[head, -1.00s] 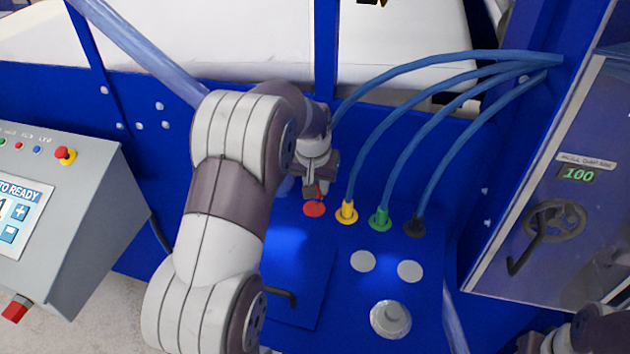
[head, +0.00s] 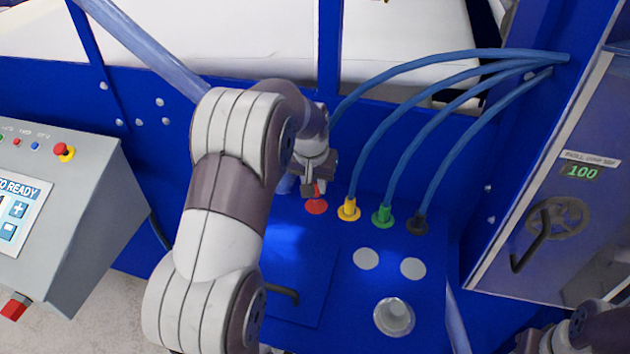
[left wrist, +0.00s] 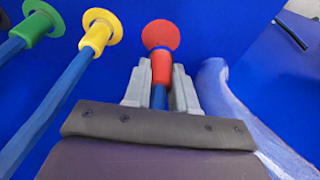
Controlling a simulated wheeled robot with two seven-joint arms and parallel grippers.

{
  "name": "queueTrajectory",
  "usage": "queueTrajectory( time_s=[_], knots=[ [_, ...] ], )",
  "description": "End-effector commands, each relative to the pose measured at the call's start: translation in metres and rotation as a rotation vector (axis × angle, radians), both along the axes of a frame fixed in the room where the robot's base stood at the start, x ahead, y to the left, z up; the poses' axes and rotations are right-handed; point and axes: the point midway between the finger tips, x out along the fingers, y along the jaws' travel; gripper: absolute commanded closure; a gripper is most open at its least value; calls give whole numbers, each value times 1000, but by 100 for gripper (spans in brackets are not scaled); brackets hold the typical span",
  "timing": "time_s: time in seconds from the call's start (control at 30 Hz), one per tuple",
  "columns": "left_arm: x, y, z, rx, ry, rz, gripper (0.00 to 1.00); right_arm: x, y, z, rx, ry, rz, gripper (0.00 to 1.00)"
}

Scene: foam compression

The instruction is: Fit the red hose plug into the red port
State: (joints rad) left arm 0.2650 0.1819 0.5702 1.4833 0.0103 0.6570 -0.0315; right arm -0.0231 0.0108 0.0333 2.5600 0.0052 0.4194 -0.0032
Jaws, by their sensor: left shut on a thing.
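My left gripper (left wrist: 160,88) is shut on the red hose plug (left wrist: 161,68), with the blue hose running back between the fingers. The red port (left wrist: 161,34) is a flat red disc straight ahead of the plug's tip. A thin blue-grey band shows between plug and disc; I cannot tell whether they touch. In the head view my left gripper (head: 314,190) is just above the red port (head: 316,207) on the blue panel, and little of the plug shows there. My right gripper is not in view; only part of that arm shows at the bottom right.
Yellow (head: 349,210), green (head: 382,216) and black (head: 417,224) plugs with blue hoses stand in a row right of the red port. A grey control console (head: 85,190) is at left. A handwheel panel (head: 555,220) is at right.

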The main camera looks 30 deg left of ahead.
Motion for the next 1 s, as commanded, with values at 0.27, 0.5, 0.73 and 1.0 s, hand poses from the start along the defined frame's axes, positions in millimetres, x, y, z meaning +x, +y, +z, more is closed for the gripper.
queueTrajectory(
  time_s=[0.27, 0.5, 0.73, 1.0],
  knots=[
    [0, -4, 0, 0, 0, 0, 100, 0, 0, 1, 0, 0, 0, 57],
    [0, -4, 0, 0, 0, 0, 100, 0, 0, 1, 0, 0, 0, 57],
    [0, -3, -2, 0, 0, 0, 100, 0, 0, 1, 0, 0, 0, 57],
    [0, -3, -10, 0, 0, 0, 100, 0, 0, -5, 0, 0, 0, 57]
  ],
)
